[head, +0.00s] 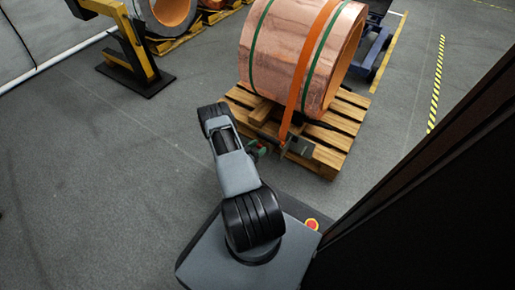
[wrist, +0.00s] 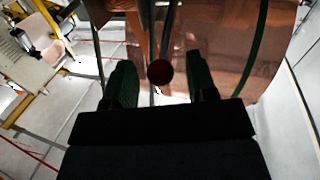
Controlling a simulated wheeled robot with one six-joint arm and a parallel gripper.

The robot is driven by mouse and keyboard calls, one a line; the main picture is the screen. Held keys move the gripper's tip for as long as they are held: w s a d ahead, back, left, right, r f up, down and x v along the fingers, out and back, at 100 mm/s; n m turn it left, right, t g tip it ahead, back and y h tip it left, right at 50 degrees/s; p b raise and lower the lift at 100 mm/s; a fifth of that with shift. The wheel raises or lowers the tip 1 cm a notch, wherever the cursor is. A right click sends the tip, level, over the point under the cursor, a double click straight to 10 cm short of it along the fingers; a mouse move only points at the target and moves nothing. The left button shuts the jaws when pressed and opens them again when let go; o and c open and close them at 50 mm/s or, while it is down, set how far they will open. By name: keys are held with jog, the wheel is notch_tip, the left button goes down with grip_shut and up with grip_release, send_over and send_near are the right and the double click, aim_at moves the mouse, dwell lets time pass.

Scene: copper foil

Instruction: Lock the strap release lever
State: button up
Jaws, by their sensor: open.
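A copper foil coil (head: 302,50) lies on a wooden pallet (head: 335,130), with a wide orange strap (head: 300,85) around it. A dark strap fitting (head: 299,146) sits low on the strap at the pallet's near edge. In the wrist view a dark red ball knob (wrist: 160,72), apparently the release lever's end, shows between the two dark green fingers of my gripper (wrist: 160,80). My gripper is open, with a gap on each side of the knob. In the head view my gripper (head: 259,151) is left of the fitting, partly hidden by my wrist. The lever's angle is unclear.
Two narrow green straps (head: 323,60) also ring the coil. A yellow post stand (head: 137,50) and another coil (head: 166,14) stand at upper left. A dark panel (head: 430,190) fills the right side. The grey floor at left is clear.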

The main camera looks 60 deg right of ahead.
jog(key=shift+c, duration=0.2)
grip_shut()
jog(key=shift+r, duration=0.1)
